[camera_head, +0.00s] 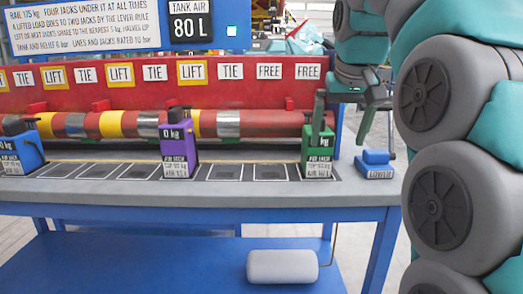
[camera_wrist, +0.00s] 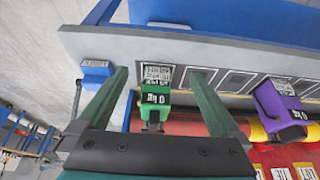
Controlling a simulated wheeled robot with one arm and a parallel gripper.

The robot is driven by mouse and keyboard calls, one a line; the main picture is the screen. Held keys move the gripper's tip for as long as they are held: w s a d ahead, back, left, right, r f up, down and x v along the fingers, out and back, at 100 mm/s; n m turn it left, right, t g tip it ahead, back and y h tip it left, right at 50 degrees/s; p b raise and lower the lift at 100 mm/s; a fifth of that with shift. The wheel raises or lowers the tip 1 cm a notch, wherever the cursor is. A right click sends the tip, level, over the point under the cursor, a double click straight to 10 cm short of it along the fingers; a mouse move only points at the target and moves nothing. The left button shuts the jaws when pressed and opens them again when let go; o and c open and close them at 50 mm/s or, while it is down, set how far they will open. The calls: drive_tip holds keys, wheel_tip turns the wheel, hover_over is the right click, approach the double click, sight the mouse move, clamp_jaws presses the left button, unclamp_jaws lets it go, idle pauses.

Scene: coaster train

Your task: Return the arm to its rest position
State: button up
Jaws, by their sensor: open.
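My gripper (camera_head: 341,138) hangs at the right end of the bench, beside the green jack (camera_head: 318,160). In the wrist view my gripper (camera_wrist: 159,72) has its two dark green fingers spread wide, with nothing held. The green jack (camera_wrist: 156,88) shows between the fingers in that view, with gaps on both sides; its depth relative to the fingertips is hard to tell. My arm comes down from the upper right in the head view.
The grey bench top (camera_head: 225,200) carries a purple jack (camera_head: 178,150), a blue jack (camera_head: 20,150) and a blue LOWER block (camera_head: 375,164). A white tank (camera_head: 282,267) lies on the lower shelf.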

drive_tip(key=s+f+g, duration=0.6)
drive_tip(key=s+f, duration=2.6)
drive_tip(key=f, duration=0.3)
drive_tip(key=shift+f, duration=0.2)
